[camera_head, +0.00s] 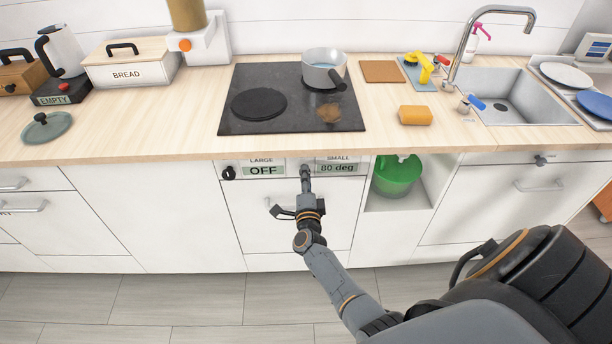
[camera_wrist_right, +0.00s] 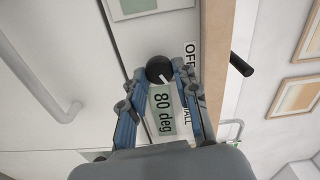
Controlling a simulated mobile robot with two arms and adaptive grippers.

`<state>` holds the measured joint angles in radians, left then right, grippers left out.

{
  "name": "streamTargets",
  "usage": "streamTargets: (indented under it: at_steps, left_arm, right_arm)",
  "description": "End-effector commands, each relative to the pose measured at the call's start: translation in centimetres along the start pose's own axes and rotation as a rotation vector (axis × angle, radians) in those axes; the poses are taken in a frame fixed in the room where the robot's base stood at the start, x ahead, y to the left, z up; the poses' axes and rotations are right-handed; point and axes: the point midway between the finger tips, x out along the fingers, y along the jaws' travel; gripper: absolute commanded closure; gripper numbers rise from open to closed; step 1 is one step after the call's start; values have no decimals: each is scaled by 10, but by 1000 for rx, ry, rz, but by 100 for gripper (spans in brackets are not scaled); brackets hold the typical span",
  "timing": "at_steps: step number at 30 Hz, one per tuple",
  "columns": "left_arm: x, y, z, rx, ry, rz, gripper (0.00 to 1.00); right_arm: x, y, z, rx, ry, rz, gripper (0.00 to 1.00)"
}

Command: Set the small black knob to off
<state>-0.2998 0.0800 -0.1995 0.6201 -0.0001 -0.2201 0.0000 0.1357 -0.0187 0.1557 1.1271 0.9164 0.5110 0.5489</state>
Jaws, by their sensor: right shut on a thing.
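The small black knob (camera_wrist_right: 158,68) is on the white cabinet front, beside the display reading "80 deg" (camera_head: 337,168) under the label SMALL. My right gripper (camera_head: 306,178) reaches the panel there and hides most of the knob in the head view. In the right wrist view the gripper (camera_wrist_right: 161,76) is shut on the knob, with a blue-grey finger on each side. A white pointer mark shows on the knob. My left gripper is not in view.
A second black knob (camera_head: 229,173) sits left of the LARGE display (camera_head: 264,170), which reads OFF. A pot (camera_head: 318,76) stands on the black cooktop (camera_head: 290,120) above. A green bucket (camera_head: 396,177) stands in an open niche to the right.

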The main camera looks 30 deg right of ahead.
Motion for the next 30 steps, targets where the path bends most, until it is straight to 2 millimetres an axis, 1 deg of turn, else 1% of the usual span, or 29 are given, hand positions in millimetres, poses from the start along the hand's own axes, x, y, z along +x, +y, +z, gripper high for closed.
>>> streamTargets:
  at_steps: [1,12,24,30]
  left_arm:
    - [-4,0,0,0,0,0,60]
    - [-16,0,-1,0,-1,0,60]
    - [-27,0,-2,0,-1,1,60]
    - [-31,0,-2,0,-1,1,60]
  right_arm:
    - [0,-2,1,-42,-1,1,100]
    - [0,-2,1,-394,-2,1,100]
    - [0,-2,2,-767,-4,1,100]
    - [0,-2,2,-922,-4,1,100]
